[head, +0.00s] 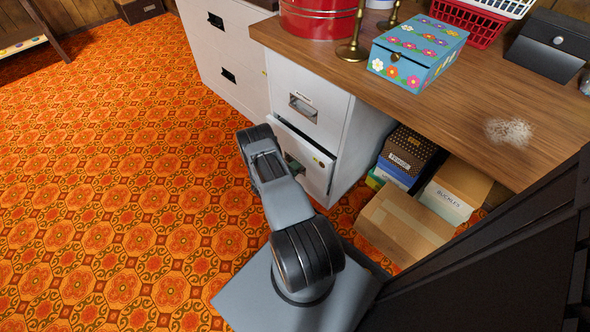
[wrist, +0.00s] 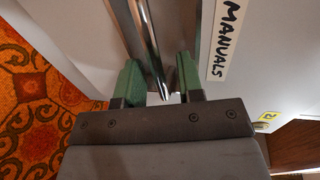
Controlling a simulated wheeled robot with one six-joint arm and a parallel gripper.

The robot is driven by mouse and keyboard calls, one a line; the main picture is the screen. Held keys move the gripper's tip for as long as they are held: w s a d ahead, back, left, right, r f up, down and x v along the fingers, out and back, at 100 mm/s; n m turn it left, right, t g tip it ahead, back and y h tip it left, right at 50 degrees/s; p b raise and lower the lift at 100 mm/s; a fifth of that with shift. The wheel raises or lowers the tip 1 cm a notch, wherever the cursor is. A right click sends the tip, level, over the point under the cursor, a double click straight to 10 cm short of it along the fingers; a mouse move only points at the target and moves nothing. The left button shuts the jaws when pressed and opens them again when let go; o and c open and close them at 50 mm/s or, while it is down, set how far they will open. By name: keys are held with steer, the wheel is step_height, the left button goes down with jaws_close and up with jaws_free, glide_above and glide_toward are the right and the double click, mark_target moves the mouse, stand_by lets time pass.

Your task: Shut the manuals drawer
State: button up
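The manuals drawer (head: 318,173) is the lower front of the white cabinet under the wooden counter. It stands a little out from the cabinet body. In the wrist view, its pale front carries a label (wrist: 225,40) reading MANUALS. A shiny metal handle (wrist: 148,40) runs up between the green fingertips. My gripper (wrist: 158,80) is open, with its fingers on either side of the handle; I see a gap around it and cannot tell whether either finger touches. In the head view, my arm hides most of the gripper and part of the drawer.
The upper drawer (head: 308,106) looks shut. Cardboard boxes (head: 405,222) stand on the floor right of the cabinet. The counter (head: 440,110) holds a flowered blue box (head: 415,52), a red tin (head: 318,18) and brass candlesticks. The patterned carpet (head: 120,180) to the left is clear.

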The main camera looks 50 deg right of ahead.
steer(key=shift+d, duration=0.1)
steer(key=shift+c, duration=0.4)
jaws_close()
